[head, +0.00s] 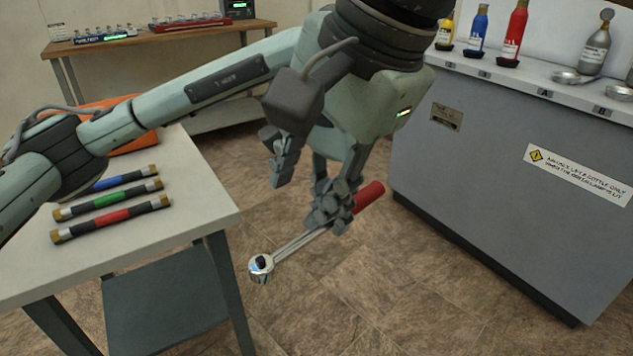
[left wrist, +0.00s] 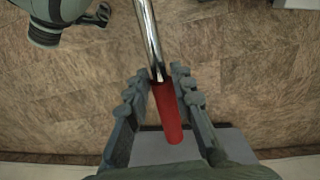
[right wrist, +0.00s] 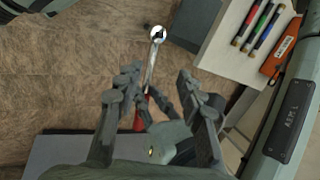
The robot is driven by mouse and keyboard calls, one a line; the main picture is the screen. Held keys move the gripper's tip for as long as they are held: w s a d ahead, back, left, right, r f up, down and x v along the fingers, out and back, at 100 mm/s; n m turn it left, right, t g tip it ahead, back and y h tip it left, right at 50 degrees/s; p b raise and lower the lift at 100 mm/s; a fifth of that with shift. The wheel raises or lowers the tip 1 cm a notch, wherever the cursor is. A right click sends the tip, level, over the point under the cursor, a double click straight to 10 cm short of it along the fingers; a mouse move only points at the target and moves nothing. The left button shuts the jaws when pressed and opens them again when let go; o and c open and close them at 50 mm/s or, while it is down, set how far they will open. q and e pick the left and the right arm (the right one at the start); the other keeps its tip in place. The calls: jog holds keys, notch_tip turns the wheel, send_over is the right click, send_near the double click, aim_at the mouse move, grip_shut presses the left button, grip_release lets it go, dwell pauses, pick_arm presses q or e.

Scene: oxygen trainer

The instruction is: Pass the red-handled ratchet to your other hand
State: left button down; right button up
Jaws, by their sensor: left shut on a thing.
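The ratchet has a red handle (head: 369,196) and a shiny metal shaft (head: 300,243) with a round head (head: 261,264) pointing down-left in the head view. My left gripper (head: 334,204) is shut on the ratchet near where handle and shaft meet. In the left wrist view the red handle (left wrist: 167,110) runs between its fingers. My right gripper (head: 278,156) is above and left of the left one in the head view, apart from the ratchet. In the right wrist view it is open (right wrist: 160,82) and empty, with the ratchet shaft (right wrist: 152,65) beyond its fingers.
A white table (head: 195,195) at left holds blue, green and red tubes (head: 110,218) and an orange case (head: 125,142). A grey cabinet (head: 480,180) at right carries bottles (head: 515,35) and small dishes. A wooden bench (head: 150,42) stands behind. Open floor lies below the grippers.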

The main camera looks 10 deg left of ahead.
aim_at(289, 247)
jog(key=shift+h, duration=0.3)
jog(key=x, duration=0.8)
jog(key=d+x, duration=0.1)
jog(key=x, duration=0.3)
jog(key=shift+w+d+f, duration=0.1)
jog(key=shift+w, duration=0.2)
grip_shut()
pick_arm(q)
jog(key=c, duration=1.2)
grip_release()
jog(key=shift+r, duration=0.1)
